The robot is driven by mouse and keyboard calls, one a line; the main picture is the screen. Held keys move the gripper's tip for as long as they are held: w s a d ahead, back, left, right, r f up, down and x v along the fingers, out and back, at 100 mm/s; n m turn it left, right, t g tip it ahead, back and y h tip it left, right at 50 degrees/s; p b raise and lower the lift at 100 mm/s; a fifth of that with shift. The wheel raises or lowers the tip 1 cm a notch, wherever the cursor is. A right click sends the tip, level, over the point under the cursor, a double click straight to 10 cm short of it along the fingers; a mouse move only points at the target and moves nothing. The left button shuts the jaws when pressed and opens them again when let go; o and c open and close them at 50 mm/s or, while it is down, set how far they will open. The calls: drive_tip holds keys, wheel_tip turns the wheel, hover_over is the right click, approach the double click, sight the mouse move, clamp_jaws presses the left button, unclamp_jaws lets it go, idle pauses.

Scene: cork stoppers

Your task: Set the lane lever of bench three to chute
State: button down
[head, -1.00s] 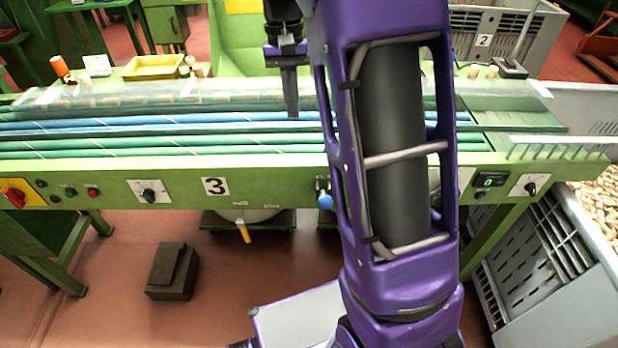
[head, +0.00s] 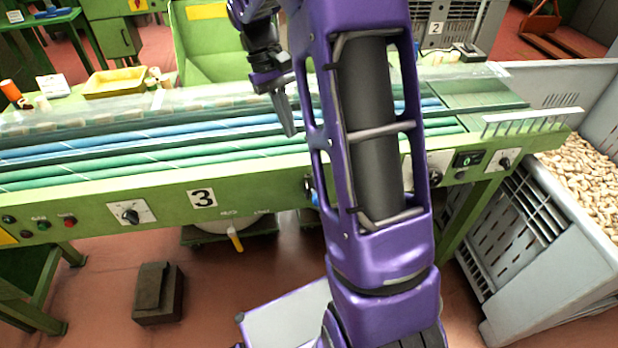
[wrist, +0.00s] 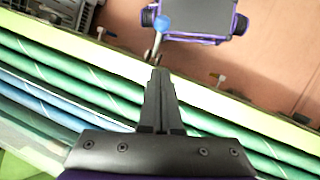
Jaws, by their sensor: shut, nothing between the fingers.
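A lever with a yellow handle (head: 236,240) hangs below the rail, by the left of two small labels too small to read. Further right, a blue-knobbed lever (head: 314,196) is mostly hidden by my arm; its blue ball (wrist: 162,22) shows clearly in the wrist view. I cannot tell which is the lane lever. My gripper (head: 290,132) is shut and empty, pointing down over the bench's lanes. In the wrist view its tips (wrist: 158,72) appear close to the blue-knobbed lever, apparently not touching it.
Dials (head: 130,213) and buttons sit along the front rail. A grey crate of corks (head: 585,185) stands at the right. A dark step-like block (head: 158,293) lies on the floor at left. A yellow tray (head: 118,82) is behind the belts. Floor before the bench is mostly clear.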

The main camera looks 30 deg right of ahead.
sight(302, 166)
drive_tip(key=shift+f, duration=0.1)
drive_tip(key=b+x, duration=0.2)
drive_tip(key=x, duration=0.8)
drive_tip(key=shift+f, duration=0.2)
drive_tip(key=shift+s+f, duration=0.25)
drive_tip(key=shift+s, duration=0.65)
drive_tip(key=shift+s+f, duration=0.3)
drive_tip(key=shift+s, duration=0.6)
